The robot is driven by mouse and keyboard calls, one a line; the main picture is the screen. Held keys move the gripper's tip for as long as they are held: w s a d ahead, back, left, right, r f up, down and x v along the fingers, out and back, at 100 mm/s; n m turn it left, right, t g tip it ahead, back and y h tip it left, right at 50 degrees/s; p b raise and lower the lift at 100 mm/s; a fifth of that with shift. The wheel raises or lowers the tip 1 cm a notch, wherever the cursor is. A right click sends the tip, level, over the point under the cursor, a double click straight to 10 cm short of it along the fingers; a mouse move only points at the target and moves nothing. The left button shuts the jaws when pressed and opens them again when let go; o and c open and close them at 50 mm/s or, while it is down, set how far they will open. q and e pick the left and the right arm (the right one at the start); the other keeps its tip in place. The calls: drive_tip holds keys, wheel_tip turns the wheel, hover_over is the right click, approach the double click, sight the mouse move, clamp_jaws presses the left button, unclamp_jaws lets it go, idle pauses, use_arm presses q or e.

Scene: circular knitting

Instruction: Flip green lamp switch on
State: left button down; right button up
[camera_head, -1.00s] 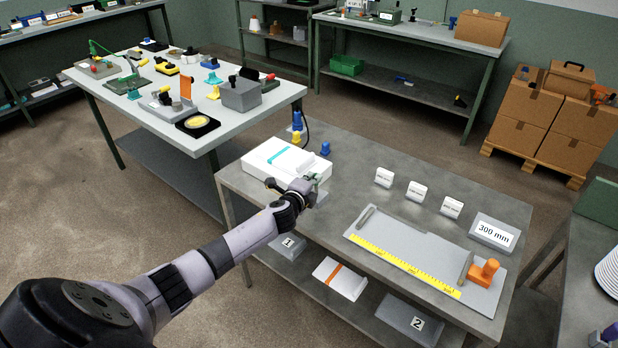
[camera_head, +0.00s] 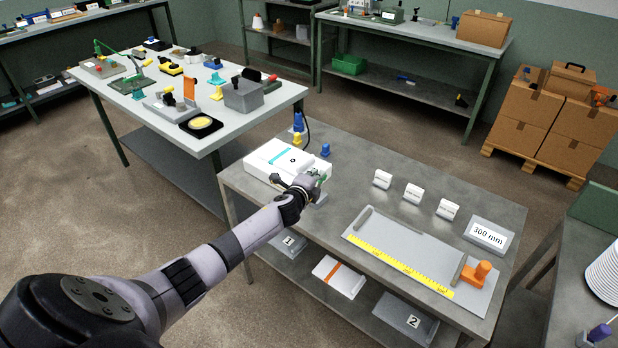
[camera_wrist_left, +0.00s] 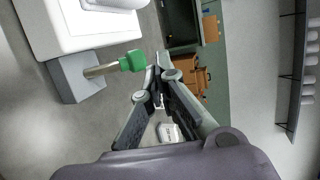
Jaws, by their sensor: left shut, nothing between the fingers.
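The green-tipped switch lever (camera_wrist_left: 132,61) sticks out from a grey block (camera_wrist_left: 75,78) beside a white box in the left wrist view. Its green tip also shows in the head view (camera_head: 322,177), just past my gripper. My left gripper (camera_wrist_left: 160,65) is shut and empty, with its fingertips close beside the green tip. I cannot tell whether they touch it. In the head view my left gripper (camera_head: 314,184) is at the near right corner of the white box (camera_head: 262,173), which has a cyan stripe on top. My right gripper is not in view.
The grey table (camera_head: 352,178) also holds blue and yellow parts (camera_head: 297,138) behind the box, several small white labelled blocks (camera_head: 412,194), and a plate with a yellow ruler (camera_head: 400,267) at right.

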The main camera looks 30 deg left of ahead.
use_arm(q)
drive_tip(key=s+d+r, duration=0.2)
drive_tip(key=s+r, duration=0.5)
drive_tip(key=shift+s+d+r, duration=0.15)
drive_tip(key=shift+s, duration=0.15)
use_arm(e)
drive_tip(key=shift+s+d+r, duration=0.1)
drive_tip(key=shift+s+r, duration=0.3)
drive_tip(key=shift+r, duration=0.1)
use_arm(q)
drive_tip(key=shift+s, duration=0.1)
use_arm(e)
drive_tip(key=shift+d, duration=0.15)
